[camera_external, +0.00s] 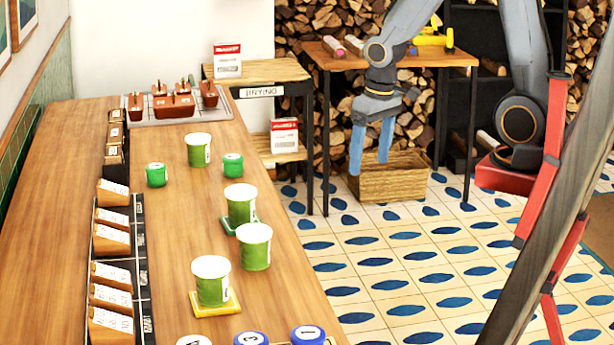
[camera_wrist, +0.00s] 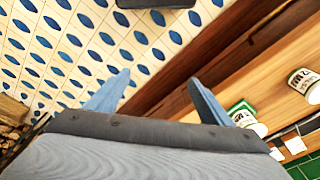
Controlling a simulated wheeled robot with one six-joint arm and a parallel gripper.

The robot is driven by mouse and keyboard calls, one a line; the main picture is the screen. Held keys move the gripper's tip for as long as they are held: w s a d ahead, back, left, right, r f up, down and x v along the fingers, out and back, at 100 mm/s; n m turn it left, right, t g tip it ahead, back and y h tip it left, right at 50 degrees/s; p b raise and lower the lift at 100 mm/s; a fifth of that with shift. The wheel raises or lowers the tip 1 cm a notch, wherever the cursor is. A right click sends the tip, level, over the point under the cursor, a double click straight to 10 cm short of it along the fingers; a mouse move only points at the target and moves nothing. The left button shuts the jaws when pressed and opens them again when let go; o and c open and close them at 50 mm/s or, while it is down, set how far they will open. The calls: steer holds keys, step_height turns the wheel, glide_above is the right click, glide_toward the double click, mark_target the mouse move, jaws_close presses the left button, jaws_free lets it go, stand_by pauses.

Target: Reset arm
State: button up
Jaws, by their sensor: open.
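My gripper (camera_external: 369,167) hangs from my grey arm with its two blue fingers pointing down and spread apart. It is open, with nothing between the fingers. In the external view it appears in front of the wooden crate (camera_external: 405,184), clear of the counter (camera_external: 70,150) and to its right. In the wrist view my gripper (camera_wrist: 158,78) shows both fingers apart, with the patterned floor (camera_wrist: 60,50) behind the left one and the counter's dark wooden side (camera_wrist: 215,65) behind the right one.
Several green cups, including a back one (camera_external: 198,152), and small green cans (camera_external: 156,174) stand on the counter. Card holders (camera_external: 111,240) line its left side. A workbench (camera_external: 440,57) stands behind my gripper, a small shelf (camera_external: 262,72) to its left. The floor nearby is open.

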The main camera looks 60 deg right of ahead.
steer(key=shift+s+d+f+n, duration=0.2)
steer(key=shift+s+d+n, duration=0.2)
steer(key=shift+s, duration=0.25)
steer(key=shift+s+d+f+n, duration=0.2)
steer(key=shift+s+d+n, duration=0.05)
steer(key=shift+s+n, duration=0.3)
